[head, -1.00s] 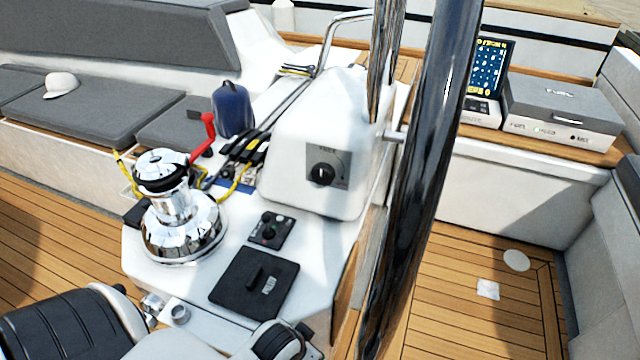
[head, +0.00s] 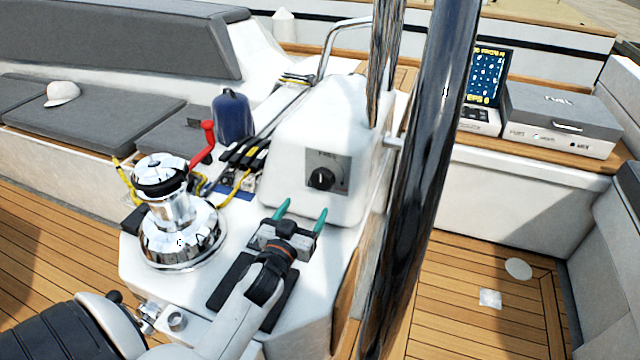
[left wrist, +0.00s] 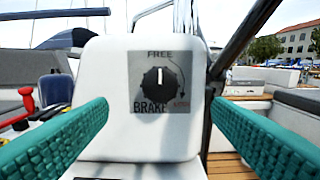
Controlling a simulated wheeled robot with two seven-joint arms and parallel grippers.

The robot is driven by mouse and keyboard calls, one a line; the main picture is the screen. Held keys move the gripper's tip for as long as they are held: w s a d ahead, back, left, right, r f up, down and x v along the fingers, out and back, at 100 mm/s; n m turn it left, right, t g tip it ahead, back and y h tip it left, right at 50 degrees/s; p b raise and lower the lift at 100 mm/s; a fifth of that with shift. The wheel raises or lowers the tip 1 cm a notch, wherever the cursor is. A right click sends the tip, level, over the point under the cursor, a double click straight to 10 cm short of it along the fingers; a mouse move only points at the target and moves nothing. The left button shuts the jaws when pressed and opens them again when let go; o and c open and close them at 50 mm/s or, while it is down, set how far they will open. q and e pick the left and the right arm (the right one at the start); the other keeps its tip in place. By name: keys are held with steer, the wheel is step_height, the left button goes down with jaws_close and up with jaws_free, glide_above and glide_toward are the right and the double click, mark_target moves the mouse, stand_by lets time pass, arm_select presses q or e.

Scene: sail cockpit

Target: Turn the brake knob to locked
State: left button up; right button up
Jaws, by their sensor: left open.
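The black brake knob (head: 321,179) sits on a grey plate (head: 341,165) on the front of the white pedestal (head: 300,125). In the left wrist view the knob (left wrist: 158,76) shows its white pointer line upright, toward the word FREE; BRAKE is printed below left and a red word lower right. My left gripper (head: 301,213) is open and empty, its two green fingers apart, in front of and below the knob. In the left wrist view the fingers stand either side of the knob, not touching it. My right gripper is not in view.
A chrome winch (head: 178,215) stands left of my left arm. A red handle (head: 205,145) and a blue fender (head: 232,115) are behind it. A thick dark shiny post (head: 425,150) rises just right of the pedestal. A black hatch (head: 228,283) lies under my arm.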

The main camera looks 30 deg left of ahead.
mark_target(320, 183)
arm_select(q)
steer(key=x, duration=1.1)
steer(key=shift+p, duration=0.4)
steer(key=shift+c, duration=0.3)
steer(key=shift+s, duration=0.1)
steer(key=c, duration=0.9)
